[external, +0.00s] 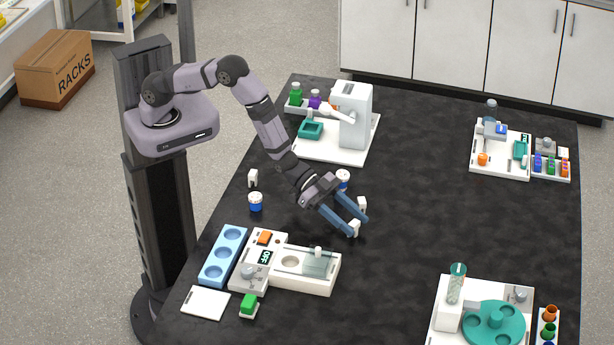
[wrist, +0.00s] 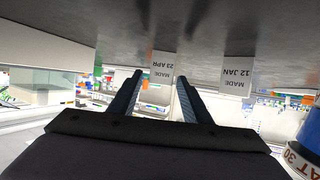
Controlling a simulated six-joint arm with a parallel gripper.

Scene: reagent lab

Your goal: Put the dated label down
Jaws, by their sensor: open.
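In the wrist view a white label reading MADE 23 APR (wrist: 162,68) shows upside down between my gripper's fingertips (wrist: 160,77). A second white label, MADE 12 JAN (wrist: 237,74), is beside it, outside the fingers. In the external view two small white labels (external: 362,204) (external: 354,229) stand on the black table by my gripper (external: 360,226); I cannot tell which date is which there. My gripper is open, low over the table. Whether a finger touches a label is unclear.
A blue-and-white jar (external: 343,178) stands behind my gripper; another (external: 255,202) is left, near a white piece (external: 253,178). A white device (external: 312,270) and blue rack (external: 222,256) are in front. A white machine (external: 355,115) is behind. The table's middle right is clear.

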